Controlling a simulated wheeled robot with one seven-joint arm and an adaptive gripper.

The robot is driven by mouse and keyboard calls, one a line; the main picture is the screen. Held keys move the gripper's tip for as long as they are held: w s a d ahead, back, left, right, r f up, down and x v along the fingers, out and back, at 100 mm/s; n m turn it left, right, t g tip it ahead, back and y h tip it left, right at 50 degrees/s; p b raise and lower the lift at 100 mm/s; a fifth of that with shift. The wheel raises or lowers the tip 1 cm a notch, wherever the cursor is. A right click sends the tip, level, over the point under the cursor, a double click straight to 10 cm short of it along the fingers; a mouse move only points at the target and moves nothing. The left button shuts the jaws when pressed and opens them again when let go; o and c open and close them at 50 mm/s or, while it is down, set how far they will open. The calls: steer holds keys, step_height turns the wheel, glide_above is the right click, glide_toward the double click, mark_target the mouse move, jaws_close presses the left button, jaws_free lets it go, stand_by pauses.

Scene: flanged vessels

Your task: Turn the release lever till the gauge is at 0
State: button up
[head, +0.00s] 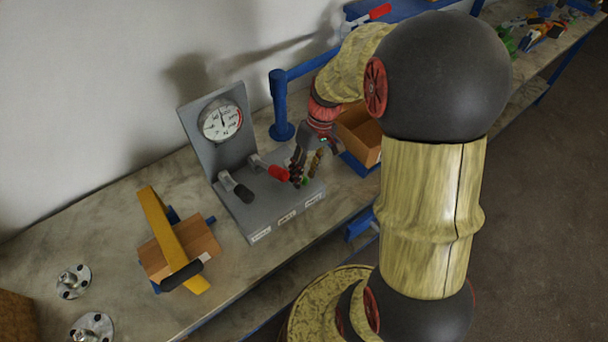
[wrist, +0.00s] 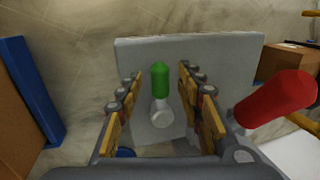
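A grey stand (head: 228,150) on the bench carries a round gauge (head: 221,119). Its needle points roughly upward; its numbers are too small to read surely. On the base are a black-handled lever (head: 242,192), a red-handled lever (head: 278,173) and a green-handled lever (head: 305,181), each with a small label that I cannot read. My gripper (head: 307,168) is at the green end. In the wrist view the green handle (wrist: 160,80) stands between my open fingers (wrist: 158,92), with gaps on both sides. The red handle (wrist: 277,103) is just outside the right finger.
A yellow clamp-like frame (head: 168,235) lies over a cardboard box (head: 190,243) left of the stand. Metal flanges (head: 73,281) lie farther left. A blue post (head: 281,108) and an open cardboard box (head: 360,137) stand close behind and right of my gripper.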

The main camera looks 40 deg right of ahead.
steer(key=shift+a+f, duration=0.1)
steer(key=shift+f, duration=0.15)
steer(key=shift+c, duration=0.5)
steer(key=c, duration=0.8)
jaws_close()
